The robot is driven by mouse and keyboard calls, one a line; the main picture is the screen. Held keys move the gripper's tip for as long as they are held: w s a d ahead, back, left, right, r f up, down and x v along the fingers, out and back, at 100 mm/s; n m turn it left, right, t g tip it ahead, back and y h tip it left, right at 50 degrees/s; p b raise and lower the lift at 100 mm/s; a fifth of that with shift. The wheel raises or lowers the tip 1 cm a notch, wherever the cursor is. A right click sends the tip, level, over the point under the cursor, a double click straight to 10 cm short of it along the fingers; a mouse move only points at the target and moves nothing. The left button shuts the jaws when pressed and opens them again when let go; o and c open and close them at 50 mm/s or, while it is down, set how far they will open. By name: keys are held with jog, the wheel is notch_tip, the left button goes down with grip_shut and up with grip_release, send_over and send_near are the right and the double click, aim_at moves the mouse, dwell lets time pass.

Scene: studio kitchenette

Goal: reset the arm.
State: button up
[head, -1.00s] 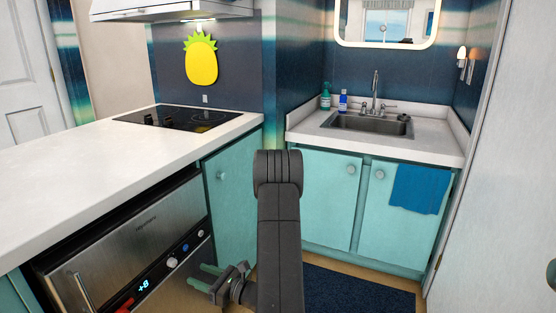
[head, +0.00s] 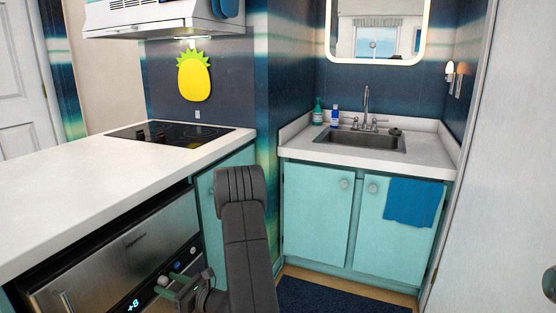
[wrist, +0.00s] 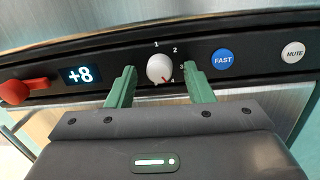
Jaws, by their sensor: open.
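My arm rises in the middle of the head view, bent at the elbow. My gripper (head: 171,285) is low in the head view, in front of the oven's control panel. In the wrist view its two green fingers (wrist: 158,72) are apart, one on each side of a white dial knob (wrist: 160,68) with a red mark. The knob appears between the fingertips; I cannot tell whether they touch it. Nothing else is between the fingers.
The panel has a red lever (wrist: 24,91), a "+8" display (wrist: 81,75), a blue FAST button (wrist: 223,59) and a white MUTE button (wrist: 293,53). The white counter (head: 110,180) overhangs the steel oven (head: 120,262). Teal sink cabinets (head: 318,215) stand behind; a dark mat (head: 335,297) lies on the floor.

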jog(key=r+p+v, duration=0.1)
jog(key=p+v, duration=0.1)
jog(key=v, duration=1.2)
jog(key=x, duration=0.4)
jog(key=b+x, duration=0.1)
jog(key=x, duration=0.4)
jog(key=f+b+x, duration=0.1)
jog(key=x, duration=0.4)
jog(key=shift+a, duration=0.2)
jog(key=shift+d+n+b, duration=0.2)
jog(key=shift+n+b, duration=0.1)
jog(key=shift+n, duration=0.6)
jog(key=n, duration=0.2)
jog(key=shift+n, duration=0.4)
jog(key=n, duration=0.5)
jog(key=shift+w+r+g, duration=0.1)
jog(key=shift+g, duration=0.3)
jog(key=shift+d+n, duration=0.3)
jog(key=v, duration=0.7)
jog(key=shift+d+p, duration=0.15)
jog(key=shift+p, duration=0.2)
jog(key=shift+s, duration=0.3)
